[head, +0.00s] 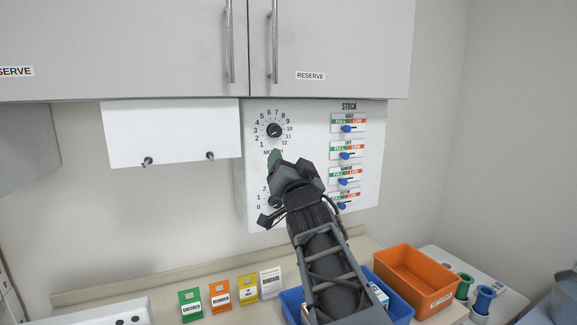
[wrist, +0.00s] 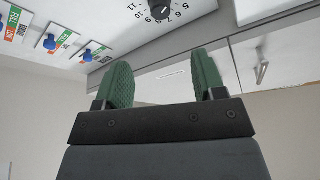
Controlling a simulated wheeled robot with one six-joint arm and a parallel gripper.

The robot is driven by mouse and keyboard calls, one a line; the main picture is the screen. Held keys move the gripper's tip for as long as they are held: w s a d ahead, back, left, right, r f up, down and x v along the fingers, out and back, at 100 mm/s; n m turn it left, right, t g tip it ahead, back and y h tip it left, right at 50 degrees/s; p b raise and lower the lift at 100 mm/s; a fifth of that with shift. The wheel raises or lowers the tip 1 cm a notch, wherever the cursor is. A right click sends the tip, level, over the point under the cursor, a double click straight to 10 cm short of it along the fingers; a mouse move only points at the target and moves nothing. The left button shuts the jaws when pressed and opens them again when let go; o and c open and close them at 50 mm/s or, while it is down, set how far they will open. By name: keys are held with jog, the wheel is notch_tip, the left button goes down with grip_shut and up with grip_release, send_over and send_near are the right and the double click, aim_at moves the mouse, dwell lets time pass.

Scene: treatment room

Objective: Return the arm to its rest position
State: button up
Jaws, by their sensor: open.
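My gripper (head: 275,160) is raised in front of the white stock panel (head: 362,215) on the wall, with my arm reaching up from the bottom of the head view. In the wrist view my gripper (wrist: 162,85) shows two green fingers held apart with nothing between them. In the head view the gripper and arm cover part of the lower dial (head: 268,200). The upper dial (head: 274,130) shows just above the gripper. I cannot tell whether the fingers touch the panel.
Grey cabinets (head: 330,50) hang above. Below on the counter are a blue bin (head: 398,305), an orange bin (head: 425,270), and several coloured cards, including a green one (head: 190,305). Blue slider knobs (head: 346,129) line the panel's right side. A white board (head: 170,130) hangs left.

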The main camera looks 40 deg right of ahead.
dwell(0.4)
notch_tip(320, 180, down, 20)
jog(key=s+a+f+n+g+y, duration=0.1)
jog(key=s+a+n+g+y, duration=0.15)
jog(key=g, duration=0.75)
jog(key=s+a+f+n+g+y, duration=0.3)
jog(key=a+f, duration=0.3)
jog(key=a, duration=0.2)
jog(key=s+a+f+n+g+y, duration=0.3)
jog(key=s+a+f+n, duration=0.1)
jog(key=a+f, duration=0.3)
jog(key=shift+s+a+f+n, duration=0.3)
jog(key=shift+s+a+n, duration=0.05)
jog(key=shift+a, duration=0.55)
jog(key=shift+y, duration=0.25)
